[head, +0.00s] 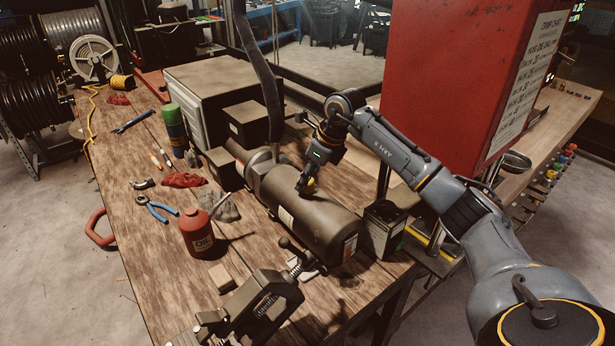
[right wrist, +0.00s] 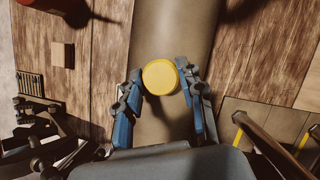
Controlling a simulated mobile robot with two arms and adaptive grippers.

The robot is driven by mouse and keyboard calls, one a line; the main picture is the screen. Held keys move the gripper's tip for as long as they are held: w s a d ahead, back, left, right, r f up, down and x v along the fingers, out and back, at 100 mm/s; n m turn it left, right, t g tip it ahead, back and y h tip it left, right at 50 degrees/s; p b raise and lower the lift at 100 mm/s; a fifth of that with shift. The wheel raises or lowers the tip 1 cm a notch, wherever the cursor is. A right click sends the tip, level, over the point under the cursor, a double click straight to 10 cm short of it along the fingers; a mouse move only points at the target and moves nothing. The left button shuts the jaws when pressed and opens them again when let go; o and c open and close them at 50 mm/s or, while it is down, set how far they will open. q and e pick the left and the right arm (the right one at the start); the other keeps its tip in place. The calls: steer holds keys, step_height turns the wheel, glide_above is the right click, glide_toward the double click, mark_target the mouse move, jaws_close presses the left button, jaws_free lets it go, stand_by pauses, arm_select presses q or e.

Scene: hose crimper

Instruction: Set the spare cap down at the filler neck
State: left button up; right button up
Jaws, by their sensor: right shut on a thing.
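The yellow spare cap (right wrist: 160,77) is round and sits between the fingertips of my right gripper (right wrist: 161,90), which is shut on it. In the head view the right gripper (head: 307,184) points down over the dark cylindrical tank (head: 325,224), and only a small yellow patch shows at its tips. In the right wrist view the tank (right wrist: 176,28) runs beneath the cap. I cannot make out the filler neck; the cap or gripper may hide it. I cannot tell whether the cap touches anything below. My left gripper is not in view.
A red oil can (head: 198,236), blue pliers (head: 157,209) and a vise (head: 258,305) are on the wooden bench (head: 150,260) left of the tank. A dark box (head: 383,228) stands close to its right. A red cabinet (head: 450,80) rises behind my right arm.

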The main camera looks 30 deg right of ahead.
steer(key=shift+f, duration=0.2)
steer(key=o, duration=1.1)
steer(key=v, duration=1.2)
steer(key=shift+s+f, duration=0.1)
